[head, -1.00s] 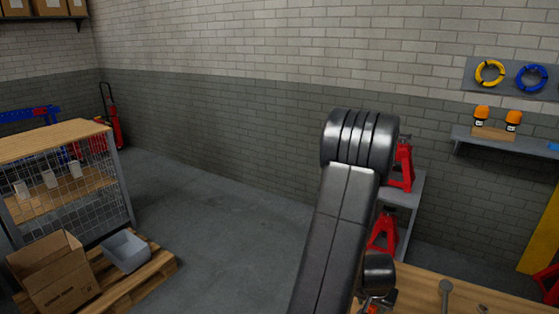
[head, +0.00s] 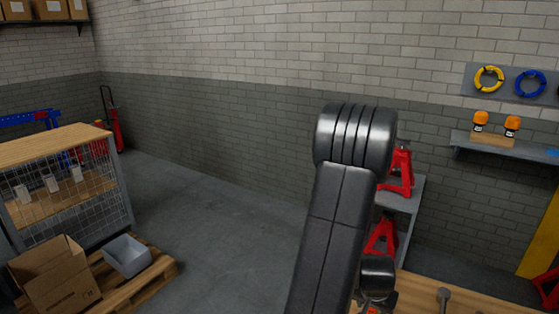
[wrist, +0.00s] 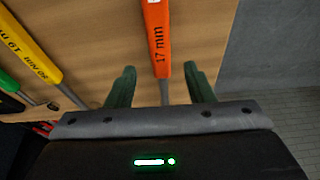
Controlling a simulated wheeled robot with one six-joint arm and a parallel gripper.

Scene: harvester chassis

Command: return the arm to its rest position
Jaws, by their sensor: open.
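My arm (head: 335,225) stands raised in the middle of the head view, folded at the elbow with its forward part hanging down behind. In the wrist view my gripper (wrist: 160,88) is open, its two green fingers apart. An orange tool handle marked 17 mm (wrist: 157,40) lies on the wooden bench top (wrist: 195,35), and its shaft shows between the fingers in the picture. I cannot tell the height of the fingers above it. In the head view the gripper itself is hidden behind the arm.
A yellow handle (wrist: 32,45) and a green one (wrist: 8,82) lie left of the orange one. The bench (head: 470,302) is at the lower right of the head view. Red jack stands (head: 398,172) sit on a shelf behind my arm. Open floor (head: 215,215) lies to the left.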

